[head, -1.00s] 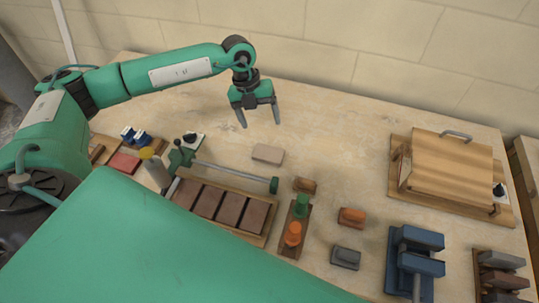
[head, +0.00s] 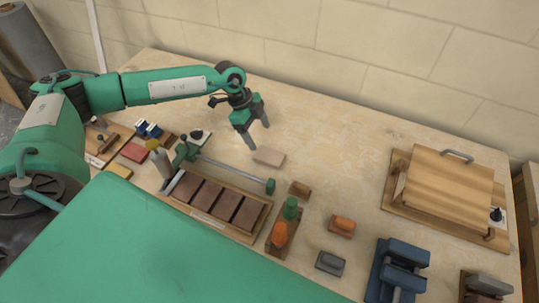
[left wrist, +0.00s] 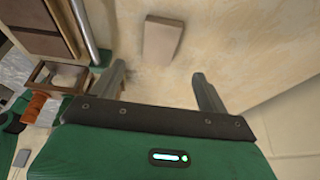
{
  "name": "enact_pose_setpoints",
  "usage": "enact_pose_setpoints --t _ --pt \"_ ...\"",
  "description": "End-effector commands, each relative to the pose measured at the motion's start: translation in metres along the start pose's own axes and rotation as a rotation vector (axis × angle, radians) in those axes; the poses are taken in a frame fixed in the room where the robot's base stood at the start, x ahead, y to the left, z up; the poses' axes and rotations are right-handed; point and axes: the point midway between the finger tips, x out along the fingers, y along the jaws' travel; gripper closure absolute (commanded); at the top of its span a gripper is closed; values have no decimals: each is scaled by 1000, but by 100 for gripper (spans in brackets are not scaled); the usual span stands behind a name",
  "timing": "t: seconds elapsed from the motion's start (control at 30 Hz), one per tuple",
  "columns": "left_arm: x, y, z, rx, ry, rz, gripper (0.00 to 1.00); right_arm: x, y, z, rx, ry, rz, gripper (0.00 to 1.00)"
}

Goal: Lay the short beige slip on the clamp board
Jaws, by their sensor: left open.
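The short beige slip (head: 268,156) lies flat on the bench, and it also shows in the left wrist view (left wrist: 162,40). My left gripper (head: 259,134) is open and empty, just behind and above the slip. In the left wrist view the slip lies ahead of the fingertips (left wrist: 158,72), between their lines and apart from them. What looks like the clamp board (head: 258,232) is a wooden board holding several dark brown slips. A metal rod (head: 230,171) with green ends runs along its back. My right gripper is out of view.
A board with green and orange knobs (head: 280,235), small brown, orange and grey blocks, and a blue vise-like tool (head: 397,270) stand to the right. A hinged wooden press (head: 440,190) is at far right. The bench's back middle is clear.

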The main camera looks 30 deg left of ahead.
Motion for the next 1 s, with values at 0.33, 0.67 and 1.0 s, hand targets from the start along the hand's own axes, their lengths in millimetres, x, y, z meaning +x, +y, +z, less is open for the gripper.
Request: enact_pose_setpoints --t 0.33,0.67,1.0 --pt "39 0 0 3 -1 1 23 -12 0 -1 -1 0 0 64" --pt "82 2 3 3 0 2 23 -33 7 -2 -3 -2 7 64" --pt "90 2 4 3 0 0 25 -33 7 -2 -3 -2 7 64"
